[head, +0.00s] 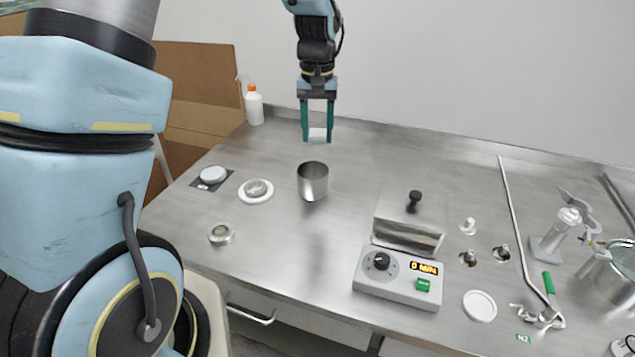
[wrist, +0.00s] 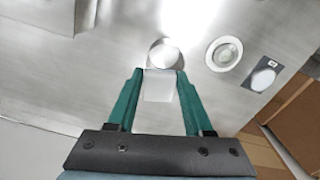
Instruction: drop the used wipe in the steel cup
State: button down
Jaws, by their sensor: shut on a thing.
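My gripper (head: 318,136) has teal fingers and points straight down in the head view. It is shut on the white wipe (head: 317,134), which sits between the fingertips. The wipe also shows between the fingers in the wrist view (wrist: 158,86). The steel cup (head: 313,182) stands upright on the steel bench, below the gripper in the head view. In the wrist view the cup's round rim (wrist: 165,53) shows just beyond the wipe, partly hidden by it. The wipe is held up, apart from the cup.
Left of the cup are a white dish with a metal piece (head: 256,191), a white disc on a dark pad (head: 213,175) and a small metal ring (head: 220,234). A control box (head: 400,275) stands front right. A white bottle (head: 254,106) stands at the back left.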

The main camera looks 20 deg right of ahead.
aim_at(317, 141)
jog(key=shift+f+b, duration=1.5)
jog(key=shift+f, duration=0.9)
jog(key=shift+c, duration=1.1)
grip_release()
jog(key=shift+r, duration=0.15)
notch_tip(317, 141, up, 11)
jog(key=b, duration=0.2)
jog(key=shift+f+b, duration=0.2)
jog(key=shift+b, duration=0.15)
